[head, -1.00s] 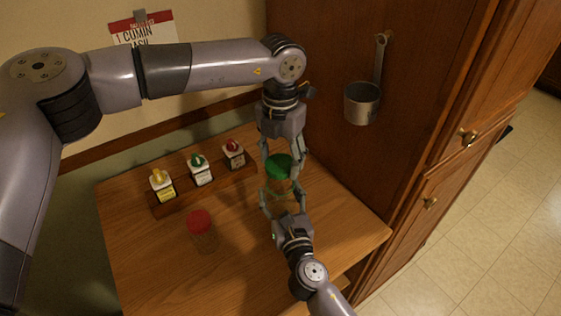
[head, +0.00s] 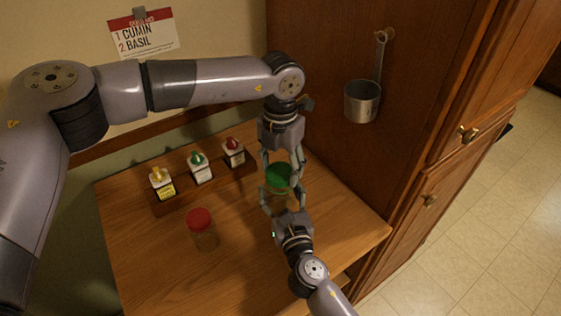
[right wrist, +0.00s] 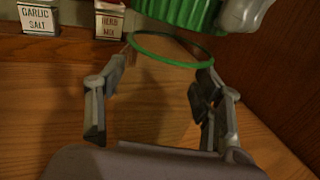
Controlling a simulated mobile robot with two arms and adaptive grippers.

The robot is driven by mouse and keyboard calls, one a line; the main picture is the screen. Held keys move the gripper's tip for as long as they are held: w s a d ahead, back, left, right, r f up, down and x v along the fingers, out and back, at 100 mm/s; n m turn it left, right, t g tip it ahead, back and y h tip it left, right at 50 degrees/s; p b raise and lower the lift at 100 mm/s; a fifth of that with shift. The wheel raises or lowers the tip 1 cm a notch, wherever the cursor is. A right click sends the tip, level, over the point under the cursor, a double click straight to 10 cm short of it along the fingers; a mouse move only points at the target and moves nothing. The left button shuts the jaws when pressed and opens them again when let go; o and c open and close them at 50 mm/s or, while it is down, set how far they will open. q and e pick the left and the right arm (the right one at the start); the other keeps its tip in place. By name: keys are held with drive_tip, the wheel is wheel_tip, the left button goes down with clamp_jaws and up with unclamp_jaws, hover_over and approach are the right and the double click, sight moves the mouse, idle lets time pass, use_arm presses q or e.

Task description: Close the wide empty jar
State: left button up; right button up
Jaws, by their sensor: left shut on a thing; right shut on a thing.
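The wide empty jar (right wrist: 160,95) is clear glass with a green rim. My right gripper (head: 283,209) is shut around its sides, and the jar looks upright. The green lid (head: 279,178) is held by my left gripper (head: 281,176), which reaches down from above and is shut on it. In the right wrist view the ribbed lid (right wrist: 180,10) is above the jar's rim, towards the rim's far side. The rim still shows as an open ring below it. One finger of my left gripper shows at the top right there.
A red-lidded jar (head: 201,231) stands on the wooden counter (head: 150,260), left of my right gripper. A wooden rack (head: 206,190) holds three labelled spice containers behind it. A metal cup (head: 362,103) hangs on the cabinet side at right. The counter's front left is clear.

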use_arm(q)
drive_tip(key=shift+f, duration=0.6)
idle(0.5)
